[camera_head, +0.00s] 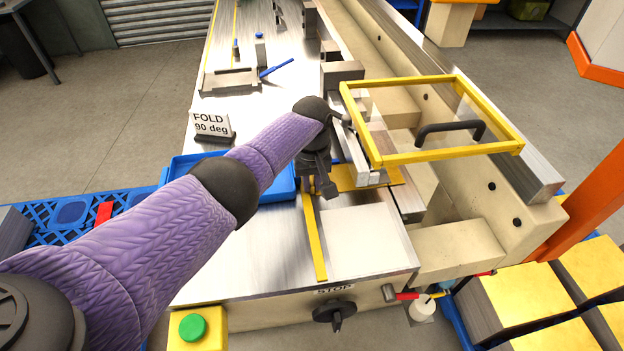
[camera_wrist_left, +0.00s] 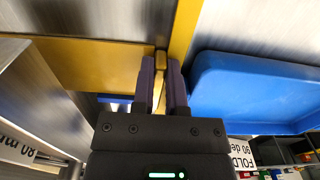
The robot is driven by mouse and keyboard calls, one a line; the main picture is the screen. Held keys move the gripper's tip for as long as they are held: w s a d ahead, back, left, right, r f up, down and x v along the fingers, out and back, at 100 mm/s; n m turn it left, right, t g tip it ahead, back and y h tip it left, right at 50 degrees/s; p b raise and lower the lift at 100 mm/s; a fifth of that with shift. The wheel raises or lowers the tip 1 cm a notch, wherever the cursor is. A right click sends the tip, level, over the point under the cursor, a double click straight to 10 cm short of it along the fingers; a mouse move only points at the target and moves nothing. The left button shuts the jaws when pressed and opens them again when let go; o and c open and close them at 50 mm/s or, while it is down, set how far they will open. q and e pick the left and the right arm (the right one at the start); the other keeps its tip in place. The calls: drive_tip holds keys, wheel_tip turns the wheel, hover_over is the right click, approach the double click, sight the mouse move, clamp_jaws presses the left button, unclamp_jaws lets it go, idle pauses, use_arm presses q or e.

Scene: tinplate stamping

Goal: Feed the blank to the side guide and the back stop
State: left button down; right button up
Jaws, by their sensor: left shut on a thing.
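The blank is a flat gold sheet (camera_head: 370,176) lying partly under the press bars, and it also shows in the wrist view (camera_wrist_left: 65,62). My left gripper (camera_head: 322,188) is at its left edge, and the wrist view shows its fingers (camera_wrist_left: 161,85) shut on a narrow gold part of the blank. A yellow bar (camera_head: 315,240), which looks like the side guide, runs along the bench toward the front; the wrist view shows it (camera_wrist_left: 187,25) close beside the blank. I cannot tell whether they touch. The back stop is not clearly visible. My right gripper is not in view.
A yellow-framed clear guard (camera_head: 448,157) with a black handle stands over the press at right. A blue tray (camera_head: 282,185) lies left of the gripper, near the FOLD 90 deg sign (camera_head: 212,124). A green button (camera_head: 193,327) is at the front. The front bench top is clear.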

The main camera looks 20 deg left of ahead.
use_arm(q)
drive_tip(key=c, duration=0.6)
unclamp_jaws()
wheel_tip(320, 180, up, 10)
drive_tip(key=p, duration=0.4)
drive_tip(key=shift+p, duration=0.35)
